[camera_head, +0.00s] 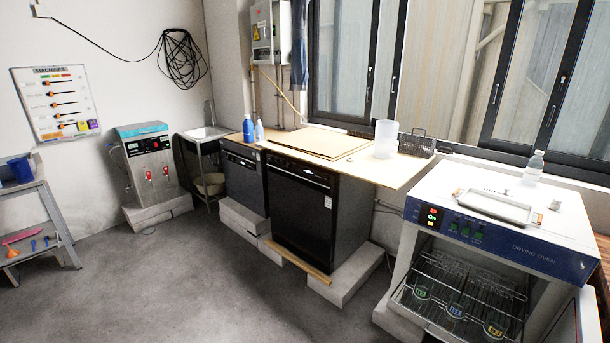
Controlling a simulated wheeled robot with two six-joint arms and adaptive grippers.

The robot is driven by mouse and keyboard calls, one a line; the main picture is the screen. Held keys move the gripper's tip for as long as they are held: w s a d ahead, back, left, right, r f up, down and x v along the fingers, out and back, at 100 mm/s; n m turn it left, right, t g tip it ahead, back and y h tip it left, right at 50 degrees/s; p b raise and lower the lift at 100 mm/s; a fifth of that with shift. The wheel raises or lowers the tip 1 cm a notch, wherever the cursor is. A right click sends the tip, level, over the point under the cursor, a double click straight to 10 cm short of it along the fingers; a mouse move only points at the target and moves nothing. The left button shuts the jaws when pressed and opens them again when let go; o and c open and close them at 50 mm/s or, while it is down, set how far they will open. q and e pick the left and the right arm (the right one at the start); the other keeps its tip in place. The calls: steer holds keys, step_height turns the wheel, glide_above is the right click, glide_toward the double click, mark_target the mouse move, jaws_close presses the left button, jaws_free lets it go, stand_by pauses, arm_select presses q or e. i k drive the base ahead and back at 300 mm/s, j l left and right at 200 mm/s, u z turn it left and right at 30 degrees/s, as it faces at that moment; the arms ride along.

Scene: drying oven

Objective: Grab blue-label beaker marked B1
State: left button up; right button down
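The drying oven (560,262) stands at the right, white on top with a blue front panel. Wire racks show in its front opening. Three clear glass beakers stand low in it, in a row. The middle one has a blue label (457,310); its marking is too small to read. The beaker to its left has a greenish label (422,292), and the one to its right has a yellow label (495,328). Rack wires partly cover the beakers. Neither of my grippers is in view.
A metal tray (500,208) and a clear bottle (534,168) stand on the oven's top. A bench with a white container (385,139) and a black dishwasher-like unit (300,205) stand left of it. The grey floor (200,285) in front is clear.

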mark_target(456, 308)
steer(key=z, duration=1.25)
